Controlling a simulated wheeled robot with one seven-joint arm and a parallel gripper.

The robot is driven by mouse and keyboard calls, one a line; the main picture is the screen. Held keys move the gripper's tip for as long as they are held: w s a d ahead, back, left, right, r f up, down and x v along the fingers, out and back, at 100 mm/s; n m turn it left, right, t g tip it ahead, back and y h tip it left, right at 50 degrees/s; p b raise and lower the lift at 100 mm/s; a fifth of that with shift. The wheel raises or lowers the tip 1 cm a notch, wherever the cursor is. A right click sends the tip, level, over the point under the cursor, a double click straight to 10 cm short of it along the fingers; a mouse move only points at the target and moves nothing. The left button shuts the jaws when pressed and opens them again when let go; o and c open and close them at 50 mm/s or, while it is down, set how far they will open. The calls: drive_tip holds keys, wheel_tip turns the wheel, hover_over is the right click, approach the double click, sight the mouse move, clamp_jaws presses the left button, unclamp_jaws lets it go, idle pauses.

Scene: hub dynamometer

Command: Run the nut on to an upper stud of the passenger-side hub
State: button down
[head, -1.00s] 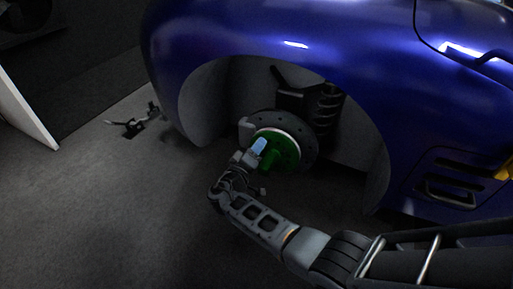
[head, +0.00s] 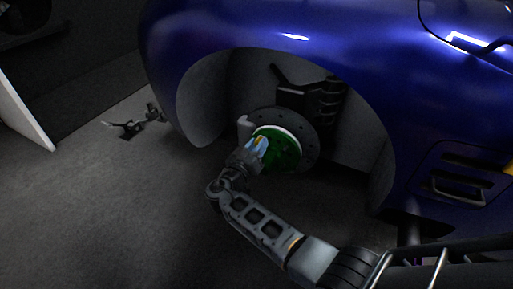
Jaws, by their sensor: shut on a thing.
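The passenger-side hub shows as a green hub face (head: 287,150) in front of a dark brake disc (head: 309,139), inside the wheel arch of the blue car. My gripper (head: 262,143) is at the upper left part of the green hub face, with its light-blue fingertips close against it. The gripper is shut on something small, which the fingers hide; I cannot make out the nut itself. The studs are too small and dark to tell apart, and I cannot tell whether the held piece touches one.
The blue car body (head: 230,35) and its fender arch surround the hub from above and both sides. A dark suspension strut (head: 328,103) stands behind the disc. A small dark stand (head: 128,128) is on the floor at left, near a white panel (head: 24,112). The floor at lower left is clear.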

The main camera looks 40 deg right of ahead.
drive_tip(key=m, duration=0.4)
drive_tip(key=shift+w+f, duration=0.1)
drive_tip(key=c, duration=1)
unclamp_jaws()
drive_tip(key=shift+c, duration=0.2)
